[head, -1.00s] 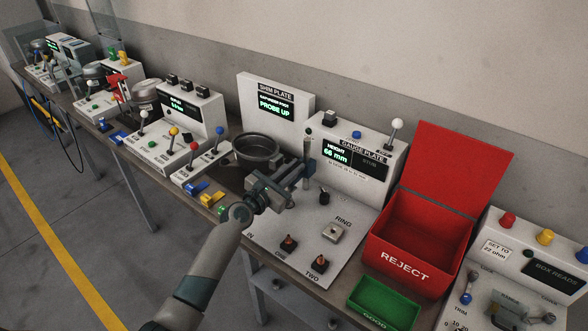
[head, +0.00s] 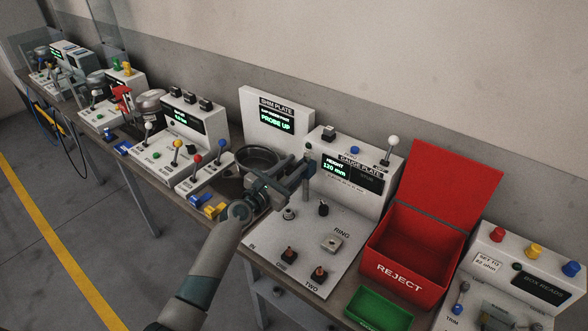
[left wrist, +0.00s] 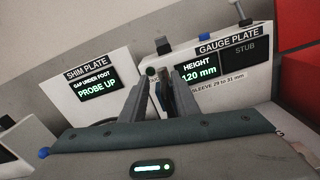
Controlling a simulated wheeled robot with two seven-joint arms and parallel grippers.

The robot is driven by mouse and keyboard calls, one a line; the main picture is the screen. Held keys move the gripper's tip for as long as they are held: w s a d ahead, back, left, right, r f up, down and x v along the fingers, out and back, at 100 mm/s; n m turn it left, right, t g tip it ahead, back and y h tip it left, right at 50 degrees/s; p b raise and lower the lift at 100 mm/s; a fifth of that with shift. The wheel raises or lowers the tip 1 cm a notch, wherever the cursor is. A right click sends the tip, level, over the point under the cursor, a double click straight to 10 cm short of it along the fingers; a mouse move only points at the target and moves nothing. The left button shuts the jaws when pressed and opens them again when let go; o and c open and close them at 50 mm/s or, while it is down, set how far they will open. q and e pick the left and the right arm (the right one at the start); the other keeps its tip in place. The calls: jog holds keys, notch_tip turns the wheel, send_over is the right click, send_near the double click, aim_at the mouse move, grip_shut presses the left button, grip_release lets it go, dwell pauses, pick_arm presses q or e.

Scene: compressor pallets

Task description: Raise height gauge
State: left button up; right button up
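The height gauge (head: 309,168) is a blue-grey slider on an upright post at the front of the gauge plate console (head: 352,178). Its display (head: 336,167) reads 120 mm, which also shows in the left wrist view (left wrist: 198,72). My left gripper (head: 298,168) is at the slider, raised above the white plate. In the left wrist view its two fingers (left wrist: 163,95) stand close on either side of a blue-grey part of the gauge and appear shut on it. The fingers hide much of that part. My right gripper is not in view.
Below the gripper, the white plate (head: 268,238) carries a short round peg (head: 288,214), a black knob (head: 323,208) and a ring block (head: 331,242). A red reject bin (head: 408,240) and green tray (head: 378,309) are right.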

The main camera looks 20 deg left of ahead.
pick_arm(q)
jog(key=shift+s+d+f, duration=0.1)
jog(key=shift+f, duration=0.1)
jog(key=shift+s, duration=0.1)
jog(key=shift+s, duration=0.2)
jog(key=b+v, duration=0.2)
jog(key=v, duration=1.5)
jog(key=shift+r+b, duration=0.2)
jog(key=shift+b, duration=0.1)
jog(key=shift+w, duration=0.15)
